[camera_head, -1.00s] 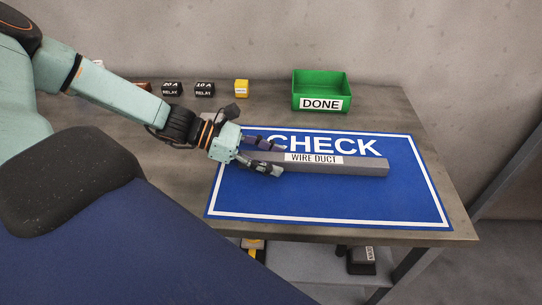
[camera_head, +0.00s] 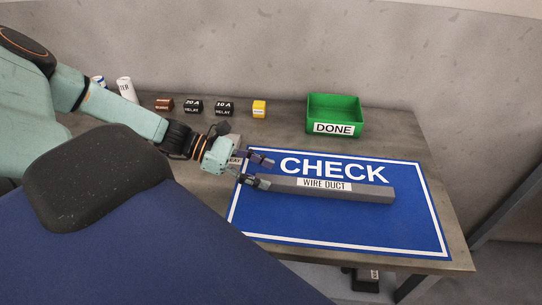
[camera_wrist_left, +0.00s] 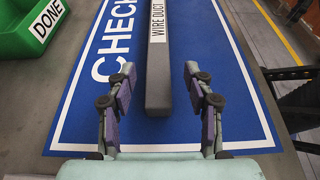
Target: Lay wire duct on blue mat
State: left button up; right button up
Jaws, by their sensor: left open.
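The wire duct (camera_head: 355,190) is a long grey bar with a white "WIRE DUCT" label. It lies on the blue mat (camera_head: 320,227), which has a white border and the word CHECK. My left gripper (camera_head: 258,171) is open at the duct's left end. In the left wrist view its two fingers (camera_wrist_left: 160,88) stand wide apart on either side of the duct, with visible gaps. My right gripper is not in view.
A green DONE bin (camera_head: 334,114) stands behind the mat. A yellow block (camera_head: 259,109), two black relay boxes (camera_head: 224,108), a copper-coloured piece (camera_head: 164,104) and white rolls (camera_head: 127,90) line the back of the table.

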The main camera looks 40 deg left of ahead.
pick_arm(q)
jog(key=p+v, duration=0.3)
jog(key=v, duration=0.1)
jog(key=shift+w+r, duration=0.1)
jog(key=shift+p+v, duration=0.6)
jog(key=shift+v, duration=0.2)
jog(key=shift+a, duration=0.1)
